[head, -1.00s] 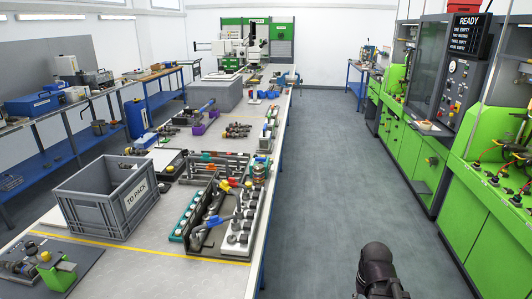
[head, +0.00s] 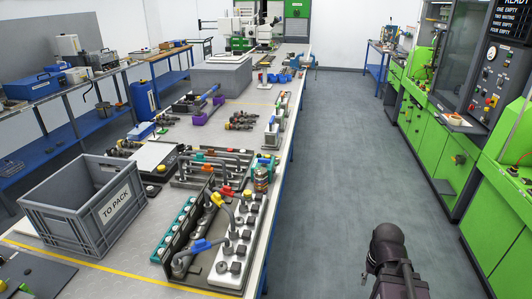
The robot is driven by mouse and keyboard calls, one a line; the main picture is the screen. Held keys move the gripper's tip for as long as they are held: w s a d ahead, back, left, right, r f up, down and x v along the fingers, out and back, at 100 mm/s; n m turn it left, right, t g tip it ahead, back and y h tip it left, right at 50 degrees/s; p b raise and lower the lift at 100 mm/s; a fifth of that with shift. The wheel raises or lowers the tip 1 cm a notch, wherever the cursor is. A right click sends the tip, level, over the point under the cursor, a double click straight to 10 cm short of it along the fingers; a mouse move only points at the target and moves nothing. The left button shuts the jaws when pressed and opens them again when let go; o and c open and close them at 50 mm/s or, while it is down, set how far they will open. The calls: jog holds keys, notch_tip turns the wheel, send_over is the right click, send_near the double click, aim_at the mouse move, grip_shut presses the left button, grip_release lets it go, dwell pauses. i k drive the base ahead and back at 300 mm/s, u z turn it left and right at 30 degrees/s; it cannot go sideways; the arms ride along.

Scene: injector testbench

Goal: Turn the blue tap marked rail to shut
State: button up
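A blue tap handle (head: 209,244) sits on a grey pipe fitting at the near right part of the long bench, beside a white block of fittings. It slants across the fitting; no marking on it is readable at this size, so I cannot confirm it is the rail tap. A yellow handle (head: 217,199) and a red handle (head: 228,190) stand just behind it. Part of my dark arm shows at the bottom right, over the aisle and apart from the bench. My gripper's fingers are not visible.
The long bench (head: 110,268) carries a grey TO PACK crate (head: 52,212) left of the taps. A white block (head: 232,268) with several dark fittings lies at the bench's right edge. Green machine cabinets (head: 440,155) line the right side. The grey aisle floor (head: 340,150) between is clear.

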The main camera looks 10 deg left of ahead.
aim_at(263, 161)
jog(key=u, duration=0.1)
jog(key=i, duration=1.05)
jog(key=u, duration=1)
